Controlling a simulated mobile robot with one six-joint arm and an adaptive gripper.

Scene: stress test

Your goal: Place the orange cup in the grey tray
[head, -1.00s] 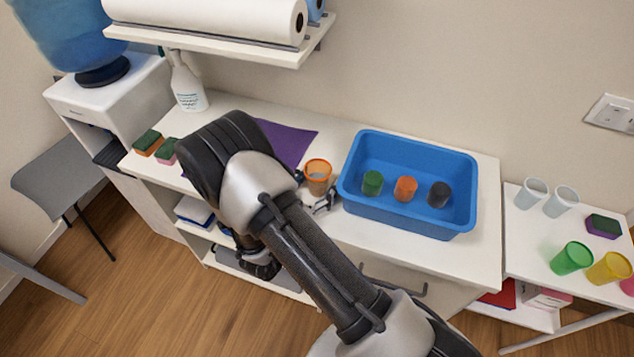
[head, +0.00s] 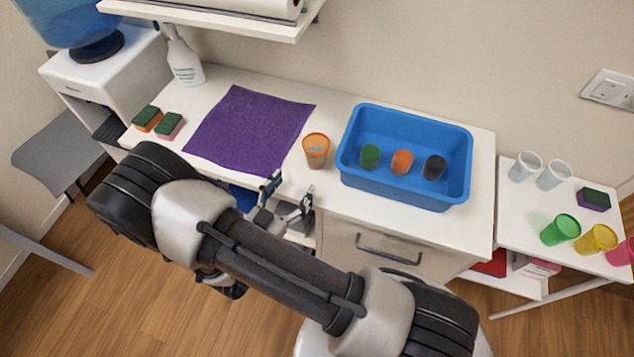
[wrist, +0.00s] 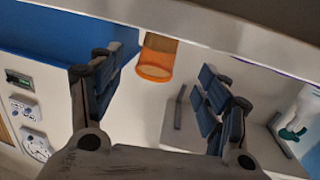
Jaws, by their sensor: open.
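An orange see-through cup (head: 316,158) stands upright on the white counter, between a purple cloth and a blue tub. It also shows in the wrist view (wrist: 156,60), beyond and between my fingertips. My gripper (head: 289,191) is open and empty at the counter's front edge, in front of the cup and a little left of it, apart from it. Both fingers flank an empty gap in the wrist view (wrist: 160,88). I see no grey tray in any view; the only tray-like container is the blue tub (head: 447,195).
The blue tub holds green (head: 370,156), orange (head: 402,162) and black (head: 433,167) pieces. The purple cloth (head: 250,130) lies flat. Two sponges (head: 158,122) and a spray bottle (head: 184,58) stand left. A shelf (head: 220,22) overhangs behind. Several cups stand on a right-hand table (head: 520,215).

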